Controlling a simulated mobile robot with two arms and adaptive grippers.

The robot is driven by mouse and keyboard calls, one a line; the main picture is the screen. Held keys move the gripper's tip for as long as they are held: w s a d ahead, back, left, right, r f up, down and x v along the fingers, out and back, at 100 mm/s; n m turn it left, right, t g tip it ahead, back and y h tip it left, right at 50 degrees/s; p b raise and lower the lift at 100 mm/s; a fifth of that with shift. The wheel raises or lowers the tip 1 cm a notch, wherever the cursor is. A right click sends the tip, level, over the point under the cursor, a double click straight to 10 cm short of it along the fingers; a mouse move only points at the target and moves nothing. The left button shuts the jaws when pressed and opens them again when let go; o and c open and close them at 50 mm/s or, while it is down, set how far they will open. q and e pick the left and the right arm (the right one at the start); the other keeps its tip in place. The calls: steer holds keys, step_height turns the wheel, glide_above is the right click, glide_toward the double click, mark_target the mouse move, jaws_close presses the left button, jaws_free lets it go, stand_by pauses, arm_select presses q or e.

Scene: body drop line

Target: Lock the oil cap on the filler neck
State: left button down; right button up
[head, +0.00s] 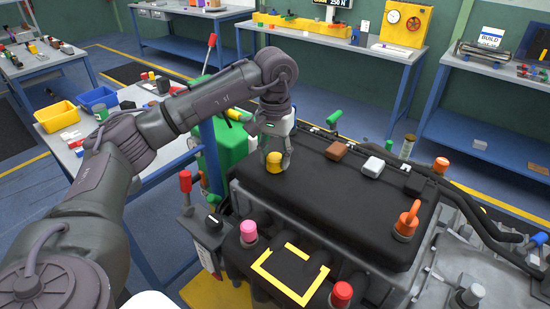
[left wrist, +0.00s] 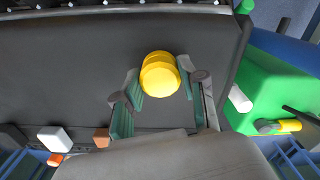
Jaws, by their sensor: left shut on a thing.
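The oil cap (head: 273,163) is yellow and round, at the far left part of the black engine cover (head: 320,205). My left gripper (head: 276,158) reaches down over it and is shut on it, one finger on each side. In the left wrist view the yellow cap (left wrist: 160,76) shows between the fingertips of the left gripper (left wrist: 160,84). The filler neck is not visible; I cannot tell whether the cap is seated on it. My right gripper is not in view.
On the cover's far side lie a brown block (head: 336,151) and a white block (head: 373,166). An orange-handled part (head: 407,220), a pink knob (head: 249,230) and a red knob (head: 341,294) stand around the engine. A green container (head: 226,150) is left of the cover.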

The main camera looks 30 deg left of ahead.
mark_target(275, 156)
arm_select(q)
steer(key=shift+m, duration=0.5)
steer(key=c, duration=0.6)
jaws_free()
step_height(275, 156, up, 12)
